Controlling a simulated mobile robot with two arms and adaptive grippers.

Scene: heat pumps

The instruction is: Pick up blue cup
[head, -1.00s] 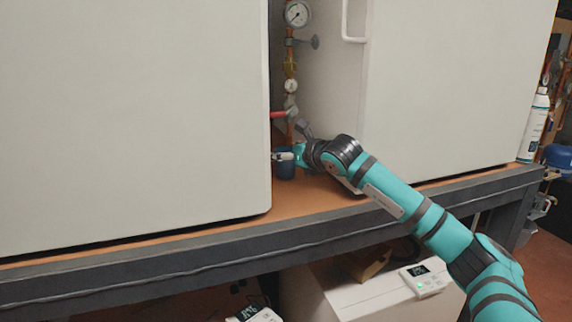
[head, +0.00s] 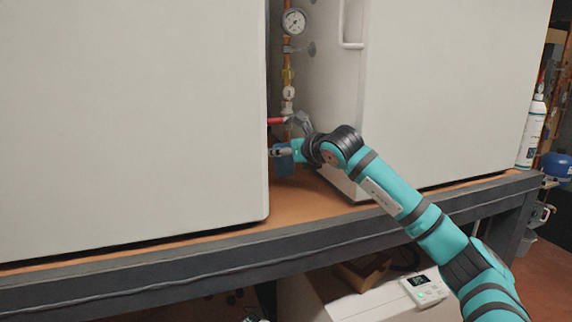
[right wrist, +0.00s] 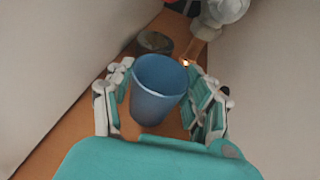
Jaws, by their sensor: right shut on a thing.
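The blue cup (head: 285,168) is in the narrow gap between the two white cabinets, above the orange-brown shelf. In the right wrist view the cup (right wrist: 158,92) is upright or nearly so, with its open rim facing the camera. My right gripper (head: 283,152) is shut on the cup, with one finger on each side of it. The gripper and wrist hide part of the cup in the head view. Whether its base is clear of the shelf is hard to tell. My left gripper is in no view.
A white cabinet (head: 130,110) stands close on the left and another (head: 440,90) on the right. Behind the cup are a copper pipe with a pressure gauge (head: 294,22) and a red-handled valve (head: 277,121). A dark round object (right wrist: 153,42) sits beyond the cup.

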